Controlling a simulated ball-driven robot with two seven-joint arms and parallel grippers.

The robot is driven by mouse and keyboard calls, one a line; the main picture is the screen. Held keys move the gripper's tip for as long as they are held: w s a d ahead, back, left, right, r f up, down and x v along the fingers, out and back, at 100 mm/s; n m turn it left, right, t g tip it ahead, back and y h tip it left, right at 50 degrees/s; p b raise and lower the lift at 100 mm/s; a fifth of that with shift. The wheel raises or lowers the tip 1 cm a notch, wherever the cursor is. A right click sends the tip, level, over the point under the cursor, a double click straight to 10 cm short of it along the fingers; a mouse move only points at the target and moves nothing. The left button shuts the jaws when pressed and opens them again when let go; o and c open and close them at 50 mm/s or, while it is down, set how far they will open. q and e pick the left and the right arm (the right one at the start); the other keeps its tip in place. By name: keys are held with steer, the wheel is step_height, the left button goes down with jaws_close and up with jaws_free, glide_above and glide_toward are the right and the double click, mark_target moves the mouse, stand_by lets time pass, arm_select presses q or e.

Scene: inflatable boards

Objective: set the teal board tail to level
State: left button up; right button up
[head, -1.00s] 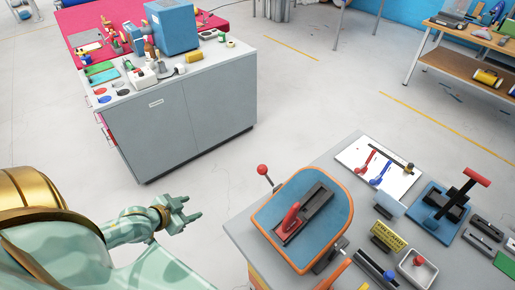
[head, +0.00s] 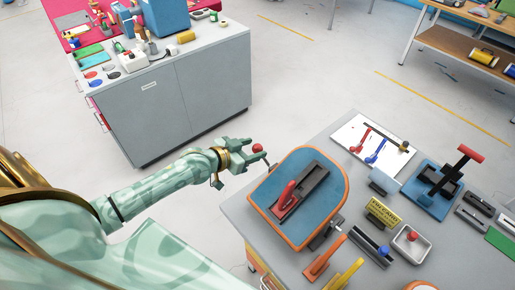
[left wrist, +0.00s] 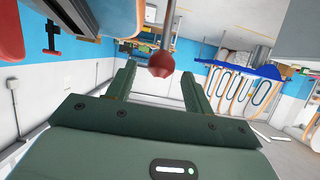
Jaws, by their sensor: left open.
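The teal-blue board (head: 322,202) with an orange rim stands tilted on the grey table. A dark track with a red handle (head: 287,194) lies on its face. A lever with a red ball knob (head: 258,148) sticks out at the board's upper left side. My left gripper (head: 248,150) is open at this knob, its fingers pointing right. In the left wrist view the red ball (left wrist: 161,65) hangs on its rod between the two open fingers (left wrist: 158,78). I cannot tell whether they touch it. My right gripper is not in view.
The grey table (head: 240,205) also holds a white sheet with red and blue levers (head: 350,140), a red-topped T-handle (head: 470,154), a yellow sign (head: 383,212) and orange and yellow handles (head: 325,258). A grey cabinet (head: 190,105) stands behind my left arm. Floor between them is clear.

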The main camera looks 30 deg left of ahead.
arm_select(q)
steer(key=shift+x, duration=1.3)
